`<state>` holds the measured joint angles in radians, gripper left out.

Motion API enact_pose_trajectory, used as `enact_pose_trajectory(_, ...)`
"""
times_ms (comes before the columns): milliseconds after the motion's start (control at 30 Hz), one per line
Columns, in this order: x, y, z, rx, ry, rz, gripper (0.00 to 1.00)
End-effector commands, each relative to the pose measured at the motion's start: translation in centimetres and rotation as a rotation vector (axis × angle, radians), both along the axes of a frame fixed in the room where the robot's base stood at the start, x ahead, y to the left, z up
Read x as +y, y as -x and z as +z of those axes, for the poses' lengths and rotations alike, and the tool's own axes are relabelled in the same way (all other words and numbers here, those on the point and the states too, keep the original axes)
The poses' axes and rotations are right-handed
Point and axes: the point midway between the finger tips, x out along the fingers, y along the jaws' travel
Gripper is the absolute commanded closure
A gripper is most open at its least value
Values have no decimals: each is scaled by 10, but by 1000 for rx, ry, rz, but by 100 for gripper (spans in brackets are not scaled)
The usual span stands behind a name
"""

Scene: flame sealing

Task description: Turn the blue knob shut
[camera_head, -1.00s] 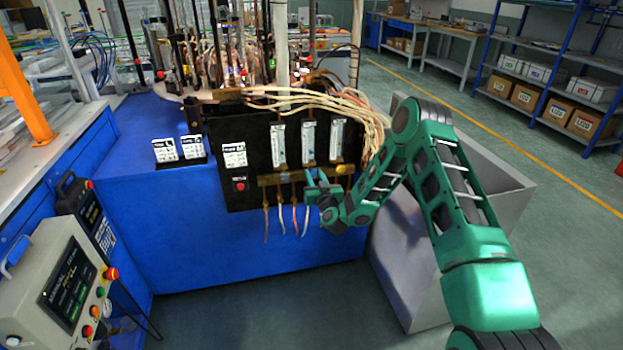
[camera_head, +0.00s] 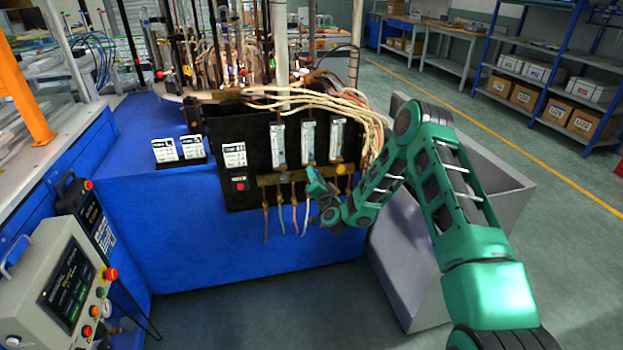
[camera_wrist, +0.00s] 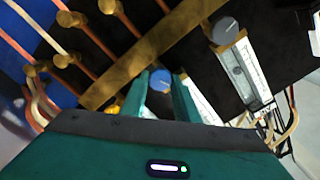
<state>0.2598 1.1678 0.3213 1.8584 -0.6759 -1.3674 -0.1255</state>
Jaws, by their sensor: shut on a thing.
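The blue knob (camera_wrist: 160,78) is round and shows in the wrist view at the brass bar (camera_wrist: 140,68). My gripper (camera_wrist: 165,84) is shut on it, with one green finger on each side. In the head view my gripper (camera_head: 315,184) is at the brass bar (camera_head: 290,177) on the lower front of the black panel (camera_head: 255,195). The blue knob is hidden behind my fingers in the head view.
A grey knob (camera_wrist: 224,31) sits beside a flowmeter tube (camera_wrist: 245,72). A yellow knob (camera_head: 341,169) is just right of my gripper. Several thin hoses hang below the bar. Flowmeters (camera_head: 308,140) stand above it. A grey bin (camera_head: 480,185) is at the right.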

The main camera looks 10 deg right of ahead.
Motion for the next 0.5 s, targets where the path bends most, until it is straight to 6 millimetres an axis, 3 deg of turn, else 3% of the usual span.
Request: enact_pose_trajectory(500, -1, 2, -5, 7, -358, -2, 94)
